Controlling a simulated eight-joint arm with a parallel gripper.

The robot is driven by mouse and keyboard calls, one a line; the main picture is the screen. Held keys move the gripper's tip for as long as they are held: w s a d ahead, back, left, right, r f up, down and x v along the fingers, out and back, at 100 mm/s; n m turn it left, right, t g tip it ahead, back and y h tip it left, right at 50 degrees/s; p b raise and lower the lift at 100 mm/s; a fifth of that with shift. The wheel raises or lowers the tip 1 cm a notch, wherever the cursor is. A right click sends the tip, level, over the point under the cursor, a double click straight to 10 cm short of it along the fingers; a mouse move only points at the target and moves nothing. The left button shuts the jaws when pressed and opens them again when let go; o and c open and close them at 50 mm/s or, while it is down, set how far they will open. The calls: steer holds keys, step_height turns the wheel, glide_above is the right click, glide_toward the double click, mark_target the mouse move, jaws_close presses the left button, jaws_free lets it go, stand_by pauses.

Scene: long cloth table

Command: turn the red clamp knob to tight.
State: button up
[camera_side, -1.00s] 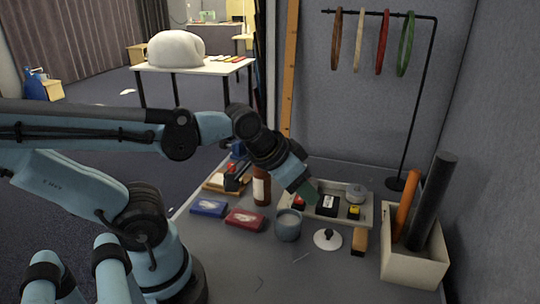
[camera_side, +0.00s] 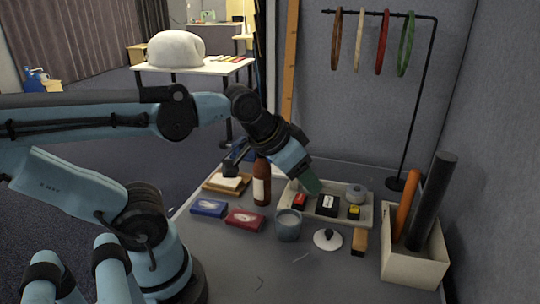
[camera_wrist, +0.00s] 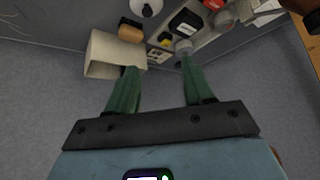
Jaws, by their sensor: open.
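My gripper (camera_side: 309,185) hangs above the back-left part of the grey tray, angled down to the right. Its two green fingers (camera_wrist: 159,68) are spread apart with nothing between them in the wrist view. A dark clamp-like piece (camera_side: 231,167) stands by the wooden board (camera_side: 225,183), left of the brown bottle and well to the left of my gripper. The red clamp knob cannot be made out now; my wrist may be covering it. The wrist view does not show the clamp.
The grey tray (camera_side: 365,222) holds small red, black and yellow items and a grey roll. Nearby are a brown bottle (camera_side: 261,183), blue box (camera_side: 209,208), red box (camera_side: 244,220), grey cup (camera_side: 288,226) and white-based knob (camera_side: 327,240). A bin (camera_side: 415,268) stands right.

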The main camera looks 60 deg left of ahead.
steer(key=s+a+r+n+g+y, duration=0.15)
steer(key=a+n+g, duration=0.25)
steer(key=a+n, duration=0.75)
steer(key=s+a+r+n+g+y, duration=0.1)
steer(key=s+a+n+g+y, duration=0.35)
steer(key=a, duration=1.15)
steer(key=w+a+f, duration=0.1)
steer(key=f, duration=0.4)
steer(key=a+f+n+t+h, duration=0.1)
steer(key=a+f, duration=0.1)
steer(key=f, duration=0.3)
steer(key=w+a+f+n, duration=0.1)
steer(key=f, duration=0.5)
steer(key=shift+w+a+f+h, duration=0.1)
steer(key=shift+w+a+h, duration=0.2)
steer(key=shift+w, duration=0.05)
jaws_close()
